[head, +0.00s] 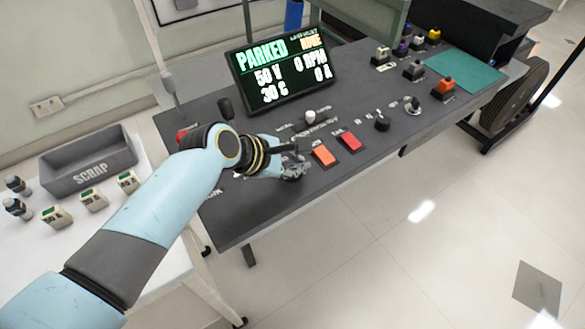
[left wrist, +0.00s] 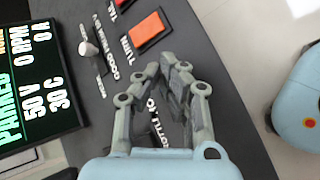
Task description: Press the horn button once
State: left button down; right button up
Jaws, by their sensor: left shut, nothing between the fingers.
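I cannot read a horn label in either view, so I cannot tell which control is the horn button. My left gripper (head: 295,168) is over the front edge of the dark control panel (head: 232,226), its fingers shut and empty. In the left wrist view the closed fingertips (left wrist: 172,66) are just below an orange rocker (left wrist: 150,30), apart from it in the picture. The head view shows this orange rocker (head: 324,155) and a red rocker (head: 350,141) right of the gripper. My left arm hides part of the panel's left side. My right gripper is not in view.
A lit display (head: 285,72) reading PARKED stands at the panel's back. A grey scrap bin (head: 88,160) stands on the white table at left.

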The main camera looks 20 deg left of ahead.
pick_arm(q)
jog(key=shift+f, duration=0.4)
dwell(0.6)
dwell(0.3)
jog(key=shift+r+p, duration=0.85)
jog(key=shift+p, duration=0.1)
notch_tip(320, 180, up, 5)
jog(key=p, duration=0.6)
dwell(0.5)
